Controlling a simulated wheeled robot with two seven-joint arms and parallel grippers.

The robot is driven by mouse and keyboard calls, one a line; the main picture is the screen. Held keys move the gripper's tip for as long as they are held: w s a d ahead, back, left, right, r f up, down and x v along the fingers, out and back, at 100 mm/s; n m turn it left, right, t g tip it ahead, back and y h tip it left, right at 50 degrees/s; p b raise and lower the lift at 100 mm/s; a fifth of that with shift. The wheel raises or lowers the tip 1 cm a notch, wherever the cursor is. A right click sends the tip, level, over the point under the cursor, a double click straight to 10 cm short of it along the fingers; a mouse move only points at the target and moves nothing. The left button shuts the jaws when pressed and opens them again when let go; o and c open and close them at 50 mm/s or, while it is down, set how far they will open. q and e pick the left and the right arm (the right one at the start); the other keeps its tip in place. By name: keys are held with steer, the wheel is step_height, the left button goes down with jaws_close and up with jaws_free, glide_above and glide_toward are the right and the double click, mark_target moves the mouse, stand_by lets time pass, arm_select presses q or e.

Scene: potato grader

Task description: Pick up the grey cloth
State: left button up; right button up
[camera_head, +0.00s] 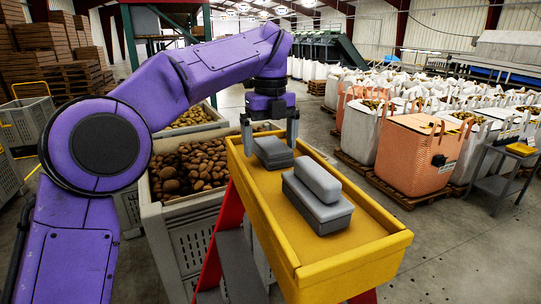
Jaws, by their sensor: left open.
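A dark grey folded piece (273,153), which looks like the grey cloth, lies at the far end of a yellow tray (385,243). My left gripper (269,149) points down over it, open. Its two fingers show on the left and right of the piece; I cannot tell whether they touch it. Nearer on the tray is a grey box-like block (318,213) with a smaller rounded grey piece (317,178) lying on top. My right gripper is out of view.
The tray has a raised rim and stands on a red stand (226,225). A grey crate of potatoes (168,225) stands close on the left. Orange and white sacks (413,158) stand on pallets at right. A grey side table (497,185) is at far right.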

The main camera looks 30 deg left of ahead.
arm_select(q)
steer(key=shift+w+f, duration=0.95)
steer(key=shift+f, duration=0.1)
steer(key=shift+s+r, duration=0.25)
steer(key=shift+s, duration=0.25)
steer(key=shift+c, duration=0.9)
steer(key=shift+s+r, duration=0.1)
steer(key=shift+s, duration=0.1)
steer(key=c, duration=0.9)
steer(key=shift+w, duration=0.2)
